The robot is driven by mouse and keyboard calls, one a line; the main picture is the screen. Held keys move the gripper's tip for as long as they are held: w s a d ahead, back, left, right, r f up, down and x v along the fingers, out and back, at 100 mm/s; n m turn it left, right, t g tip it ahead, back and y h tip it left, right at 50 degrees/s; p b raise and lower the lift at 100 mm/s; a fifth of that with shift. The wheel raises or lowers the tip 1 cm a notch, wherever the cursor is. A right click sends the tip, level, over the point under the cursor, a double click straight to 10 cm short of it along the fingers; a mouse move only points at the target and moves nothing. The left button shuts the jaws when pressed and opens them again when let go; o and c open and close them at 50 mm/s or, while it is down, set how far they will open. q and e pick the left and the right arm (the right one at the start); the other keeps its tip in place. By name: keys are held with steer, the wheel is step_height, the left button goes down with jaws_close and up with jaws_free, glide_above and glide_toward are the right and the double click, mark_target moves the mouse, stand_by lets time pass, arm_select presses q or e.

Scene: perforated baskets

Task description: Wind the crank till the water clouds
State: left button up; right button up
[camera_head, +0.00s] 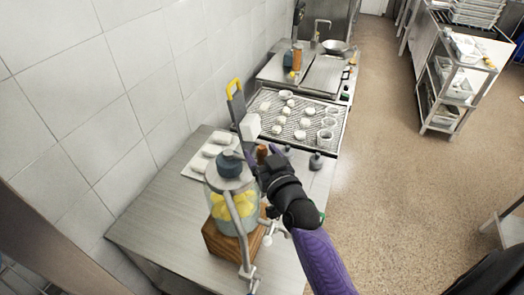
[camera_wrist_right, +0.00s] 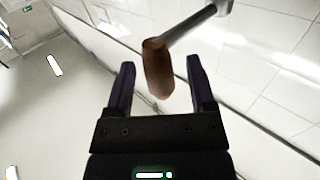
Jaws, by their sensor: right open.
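A glass jar (camera_head: 218,212) with yellow pieces inside, a grey-blue lid (camera_head: 230,164) and a metal bracket in front stands on a wooden block (camera_head: 218,243) on the near counter. The water's clarity is hard to tell. The crank's brown handle (camera_wrist_right: 157,72) is on a metal rod (camera_wrist_right: 190,23) in the right wrist view. My right gripper (camera_head: 262,160) is beside the jar's upper right. Its two fingers are open on either side of the handle, with gaps visible. The head view largely hides the crank behind my gripper. My left gripper is not in view.
A tray (camera_head: 185,173) with white rolls lies behind the jar by the tiled wall. A rack (camera_head: 322,147) of pale round pieces and cups is farther back, before a sink counter (camera_head: 326,75). A shelf cart (camera_head: 437,105) stands right; the floor between is clear.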

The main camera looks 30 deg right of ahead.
steer(key=shift+w, duration=0.15)
jaws_close()
stand_by(1.4)
